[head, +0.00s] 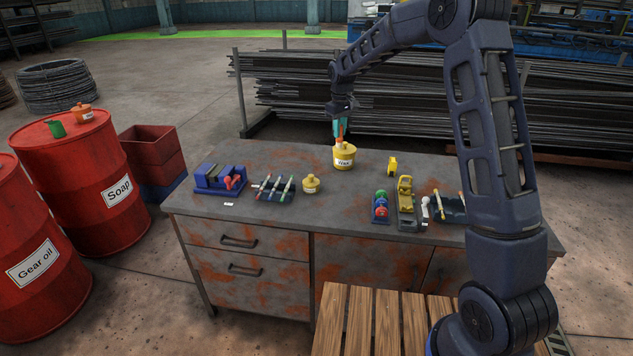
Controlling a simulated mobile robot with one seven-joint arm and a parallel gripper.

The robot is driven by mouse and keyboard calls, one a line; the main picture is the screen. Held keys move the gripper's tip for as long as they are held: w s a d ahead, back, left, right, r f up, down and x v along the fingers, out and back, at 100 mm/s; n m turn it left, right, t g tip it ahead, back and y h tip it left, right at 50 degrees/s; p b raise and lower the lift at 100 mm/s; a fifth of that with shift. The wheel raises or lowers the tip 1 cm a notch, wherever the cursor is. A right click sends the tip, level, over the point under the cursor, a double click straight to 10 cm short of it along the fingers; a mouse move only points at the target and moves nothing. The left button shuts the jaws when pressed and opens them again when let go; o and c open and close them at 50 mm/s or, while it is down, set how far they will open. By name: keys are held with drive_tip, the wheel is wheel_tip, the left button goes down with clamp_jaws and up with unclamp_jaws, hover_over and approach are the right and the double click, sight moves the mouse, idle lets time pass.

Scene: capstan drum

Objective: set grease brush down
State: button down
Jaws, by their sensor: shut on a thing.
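My gripper (339,123) is over the back middle of the workbench (290,160), pointing down. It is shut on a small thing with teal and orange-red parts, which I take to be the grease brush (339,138). The brush is mostly hidden by the fingers. Its lower end is right at the top of a yellow labelled pot (344,157). I cannot tell whether it is in the pot, touching it or just above it. Several slim brush-like tools lie on a dark rack (274,191) at the bench's left.
A blue vise (217,178) and a small yellow pot (311,184) stand on the left half. A blue-based device (381,206), a yellow tool (406,195) and a dark tray (450,208) are on the right. Bare bench top lies in front of the labelled pot.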

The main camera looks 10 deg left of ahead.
drive_tip(key=s+a+m, duration=0.1)
drive_tip(key=s+a, duration=1.2)
drive_tip(key=s, duration=0.1)
wheel_tip(320, 180, down, 20)
drive_tip(key=shift+s+d+r, duration=0.1)
drive_tip(key=c, duration=1.3)
unclamp_jaws()
